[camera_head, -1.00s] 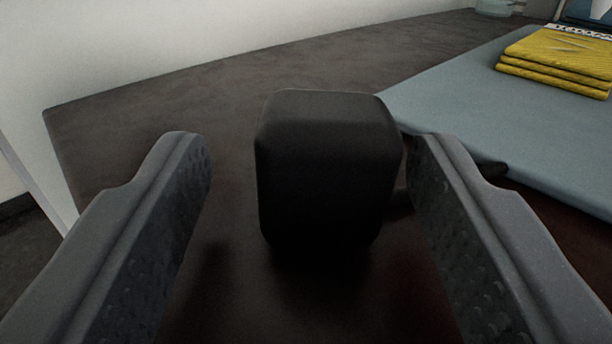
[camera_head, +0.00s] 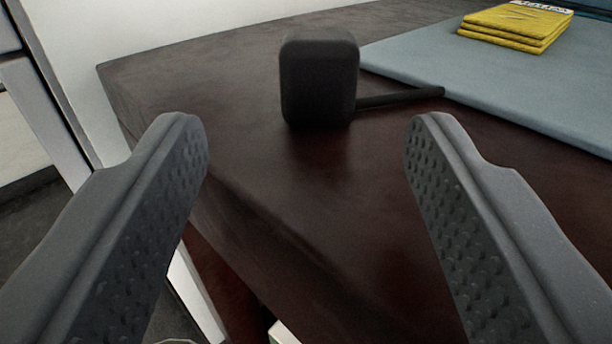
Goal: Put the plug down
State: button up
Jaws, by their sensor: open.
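The plug (camera_head: 318,80) is a black rounded block that stands on the dark brown table top (camera_head: 330,190), near its left part. A thin black rod or cord stub (camera_head: 400,98) runs from its lower right side towards the grey-blue mat. My gripper (camera_head: 300,130) is open, with its two dark grey fingers wide apart. Nothing is between the fingers. The plug is beyond the fingertips, apart from both of them.
A grey-blue mat (camera_head: 510,90) covers the right back of the table. Folded yellow cloths (camera_head: 515,28) lie stacked on it. The table's front left edge runs below the fingers, with floor beyond. A pale wall (camera_head: 160,20) stands behind at the left.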

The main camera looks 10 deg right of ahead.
jog(key=shift+s+a+r+p, duration=0.1)
jog(key=shift+s+a+p, duration=0.15)
jog(key=shift+s, duration=1.05)
jog(key=shift+s+a+p, duration=0.15)
jog(key=shift+s+a, duration=0.05)
jog(key=shift+s, duration=1.05)
notch_tip(320, 180, up, 32)
jog(key=w+a+n+y, duration=0.1)
jog(key=w+y, duration=0.1)
jog(key=y, duration=0.1)
jog(key=s+d+r+g, duration=0.2)
jog(key=s+r, duration=2.6)
jog(key=shift+d+r+n, duration=0.2)
jog(key=shift+d+n, duration=0.2)
